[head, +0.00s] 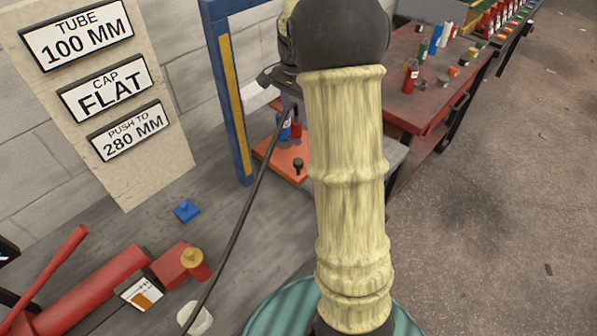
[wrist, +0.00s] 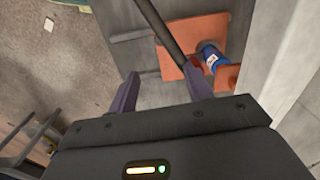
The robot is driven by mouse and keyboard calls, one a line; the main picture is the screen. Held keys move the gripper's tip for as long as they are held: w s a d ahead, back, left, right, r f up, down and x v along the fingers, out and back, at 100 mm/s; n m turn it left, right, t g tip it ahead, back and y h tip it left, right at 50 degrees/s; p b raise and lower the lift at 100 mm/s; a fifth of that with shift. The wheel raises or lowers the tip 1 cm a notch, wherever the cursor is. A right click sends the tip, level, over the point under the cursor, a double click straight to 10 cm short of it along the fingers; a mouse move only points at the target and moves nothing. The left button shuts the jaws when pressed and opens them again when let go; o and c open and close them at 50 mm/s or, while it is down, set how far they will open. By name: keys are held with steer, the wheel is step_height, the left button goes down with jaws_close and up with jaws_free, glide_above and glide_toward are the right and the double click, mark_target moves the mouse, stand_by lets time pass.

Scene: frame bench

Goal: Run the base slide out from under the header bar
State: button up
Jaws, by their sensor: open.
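The base slide is an orange plate (head: 284,163) low at the foot of a blue upright frame; it also shows in the wrist view (wrist: 180,72). A short black knob (head: 298,166) stands on it. A blue cylinder (head: 285,128) and a red one (head: 297,129) stand towards its back; the blue one shows in the wrist view (wrist: 212,57). The blue header bar (head: 228,7) crosses the frame's top, partly out of view. My gripper (wrist: 163,90) is open over the slide, with its purple fingers apart. My arm hides part of the slide.
The frame's post (head: 232,95) has a yellow strip. A red bench (head: 425,100) with small parts stands right. A red press (head: 95,290), a small blue block (head: 187,210) and a sign board (head: 100,90) are left. A dark rod (wrist: 160,28) crosses the wrist view.

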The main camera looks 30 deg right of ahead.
mark_target(298, 161)
steer(key=shift+w+d+f+m, duration=0.2)
steer(key=shift+d+f+m, duration=0.05)
steer(key=shift+d+m, duration=0.1)
steer(key=shift+f, duration=0.1)
step_height(298, 161, down, 17)
steer(key=shift+f+b, duration=0.15)
steer(key=shift+b, duration=0.6)
jaws_close()
